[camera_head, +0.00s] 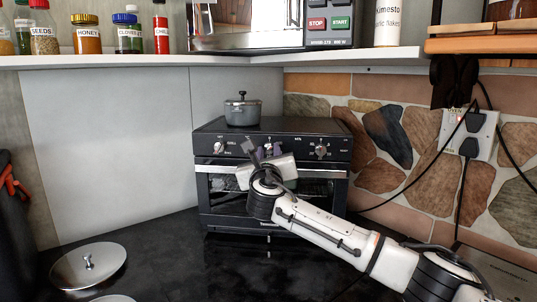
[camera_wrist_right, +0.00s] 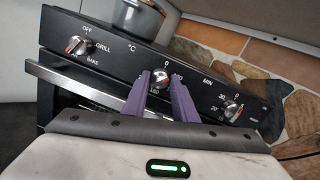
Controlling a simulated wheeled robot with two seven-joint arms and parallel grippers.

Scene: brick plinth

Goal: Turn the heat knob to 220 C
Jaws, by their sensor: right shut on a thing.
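The black toaster oven (camera_head: 272,225) stands on the dark counter, with three knobs on its upper panel. The heat knob (camera_wrist_right: 160,78) is the middle one, marked °C in the right wrist view. My right gripper (camera_wrist_right: 160,92) has its two purple fingers on either side of this knob and is shut on it. The knob's pointer and most of its scale are hidden, though a "180" shows below it. The mode knob (camera_wrist_right: 77,45) is at the left and the minutes knob (camera_wrist_right: 232,111) at the right. My left gripper is not in view.
A grey pot (camera_head: 242,113) with a lid sits on the oven. A metal lid (camera_head: 88,265) lies on the counter at the left. A shelf (camera_head: 130,61) with jars and a microwave (camera_head: 262,24) runs above. Cables hang from a wall socket (camera_head: 468,135) at the right.

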